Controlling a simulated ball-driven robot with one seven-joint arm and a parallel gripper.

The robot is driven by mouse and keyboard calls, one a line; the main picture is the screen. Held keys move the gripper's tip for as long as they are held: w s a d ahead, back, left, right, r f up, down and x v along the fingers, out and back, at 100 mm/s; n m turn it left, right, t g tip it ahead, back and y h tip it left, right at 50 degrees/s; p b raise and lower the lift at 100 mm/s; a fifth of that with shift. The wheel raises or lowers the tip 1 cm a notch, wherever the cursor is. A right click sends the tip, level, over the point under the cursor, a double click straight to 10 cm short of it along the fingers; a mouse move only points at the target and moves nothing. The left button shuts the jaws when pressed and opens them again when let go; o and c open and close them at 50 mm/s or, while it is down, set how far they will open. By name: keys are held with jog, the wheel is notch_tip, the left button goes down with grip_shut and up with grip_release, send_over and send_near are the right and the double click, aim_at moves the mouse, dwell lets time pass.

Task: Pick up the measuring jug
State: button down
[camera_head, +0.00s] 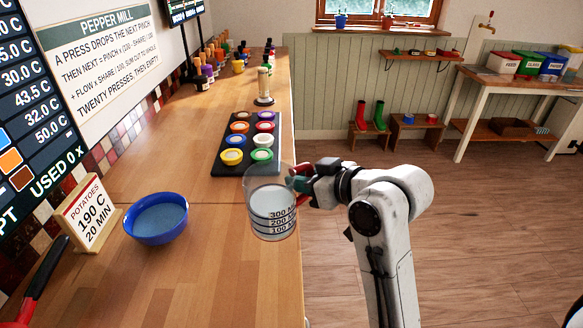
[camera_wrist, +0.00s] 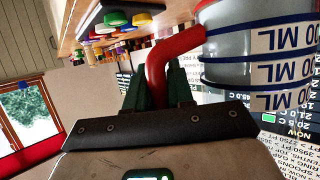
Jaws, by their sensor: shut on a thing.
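The measuring jug (camera_head: 272,208) is a clear vessel with dark bands marked 100, 200 and 300, and it has a red handle. It stands upright in the head view at the right edge of the wooden counter (camera_head: 180,285). My gripper (camera_head: 300,184) is at the jug's right side, shut on the handle. In the wrist view the dark green fingers of my gripper (camera_wrist: 160,88) close around the red handle, and the banded jug (camera_wrist: 228,72) fills the right side. I cannot tell whether the jug's base touches the counter.
A blue bowl (camera_head: 157,219) and a potatoes sign (camera_head: 88,212) stand left of the jug. A black tray (camera_head: 228,162) with several coloured pots lies just behind it. A pepper mill (camera_head: 264,86) and bottles stand farther back. Open floor (camera_head: 470,230) lies to the right.

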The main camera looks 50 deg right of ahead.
jog(key=shift+p+v, duration=2.85)
jog(key=shift+p, duration=1.35)
jog(key=shift+a+r, duration=0.1)
jog(key=c, duration=1.5)
grip_release()
grip_shut()
